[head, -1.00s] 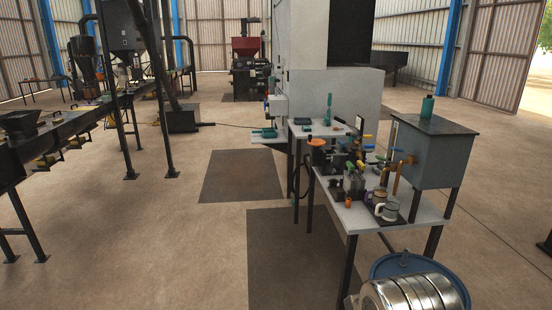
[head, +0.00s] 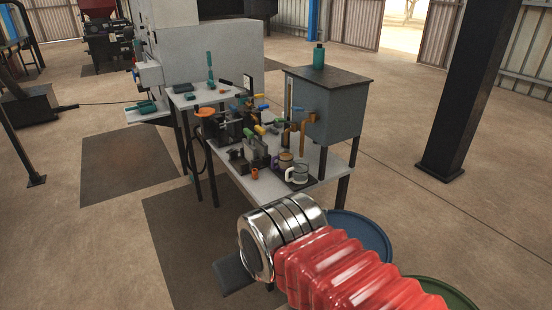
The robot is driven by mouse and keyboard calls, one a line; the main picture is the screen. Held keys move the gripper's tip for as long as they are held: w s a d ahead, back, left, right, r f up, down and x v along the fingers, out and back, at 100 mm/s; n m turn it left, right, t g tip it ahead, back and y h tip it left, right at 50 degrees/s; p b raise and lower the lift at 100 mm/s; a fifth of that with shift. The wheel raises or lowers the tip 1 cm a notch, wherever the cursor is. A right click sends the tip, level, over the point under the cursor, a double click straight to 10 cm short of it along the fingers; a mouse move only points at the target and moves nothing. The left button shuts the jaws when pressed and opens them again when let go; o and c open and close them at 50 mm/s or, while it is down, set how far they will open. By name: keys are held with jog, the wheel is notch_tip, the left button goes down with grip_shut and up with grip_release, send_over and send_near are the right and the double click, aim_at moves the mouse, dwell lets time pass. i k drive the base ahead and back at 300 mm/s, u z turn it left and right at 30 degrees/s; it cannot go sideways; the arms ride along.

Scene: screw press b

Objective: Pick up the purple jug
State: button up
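I cannot make out a clearly purple jug in the head view. Two small handled vessels stand close together on a dark tray (head: 304,184) near the front right of the work table (head: 238,178). One is a pale grey-white mug (head: 298,174); the other, just behind it, is a brownish mug (head: 285,161). My arm, with a silver ringed section and red bellows, reaches in from the lower right. A dark flat part, possibly of my gripper (head: 234,276), sticks out beyond the silver section, low and in front of the table. Its fingertips are not clear.
A grey tank on legs (head: 325,105) with a teal bottle (head: 319,56) on top stands right of the mugs. Valves and tools crowd the table's back. A blue drum (head: 362,232) and a green drum (head: 440,292) stand at lower right. A black post (head: 468,90) rises at right.

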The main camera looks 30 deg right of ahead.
aim_at(282, 162)
jog(key=i, duration=3.8)
jog(key=z, duration=1.35)
